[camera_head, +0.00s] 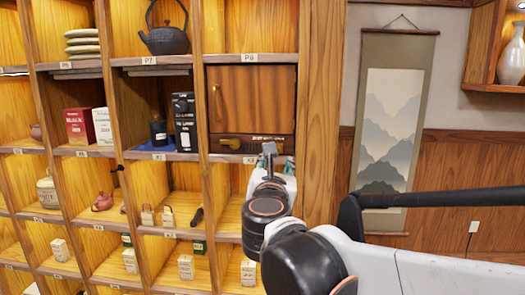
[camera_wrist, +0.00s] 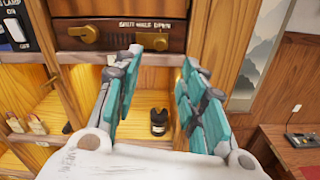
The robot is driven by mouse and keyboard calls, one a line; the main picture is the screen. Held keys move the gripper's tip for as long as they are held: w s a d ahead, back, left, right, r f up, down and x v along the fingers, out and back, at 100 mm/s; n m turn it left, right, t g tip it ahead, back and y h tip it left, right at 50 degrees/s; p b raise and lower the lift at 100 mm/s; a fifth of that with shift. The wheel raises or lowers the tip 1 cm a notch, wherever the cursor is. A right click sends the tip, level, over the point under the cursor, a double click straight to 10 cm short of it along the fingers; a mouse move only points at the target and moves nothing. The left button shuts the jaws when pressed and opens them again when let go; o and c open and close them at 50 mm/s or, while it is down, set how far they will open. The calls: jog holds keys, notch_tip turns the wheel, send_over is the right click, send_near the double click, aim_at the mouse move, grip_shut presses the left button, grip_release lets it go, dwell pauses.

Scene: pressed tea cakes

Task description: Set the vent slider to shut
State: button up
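The closed wooden cabinet (camera_head: 252,95) has a brass vent slider (camera_head: 233,144) along its lower front edge. In the wrist view the slider's round brass knob (camera_wrist: 90,33) sits at the left of a dark strip, and a brass plate (camera_wrist: 154,41) shows to its right. Small lettering is above the strip, only partly legible. My gripper (camera_wrist: 163,62) is open and empty, its teal-padded fingers apart, just below and right of the knob. In the head view my gripper (camera_head: 268,150) is in front of the cabinet's lower right corner. It appears apart from the slider.
Wooden shelves surround the cabinet. A dark bottle-like item (camera_wrist: 158,121) stands in the cubby below. A black box (camera_head: 184,122) and dark cup (camera_head: 158,133) stand left of the cabinet. A hanging scroll (camera_head: 391,120) is on the right wall. A side table (camera_wrist: 295,145) is at right.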

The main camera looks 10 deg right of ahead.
jog(key=p+x, duration=0.1)
jog(key=x, duration=1)
grip_shut()
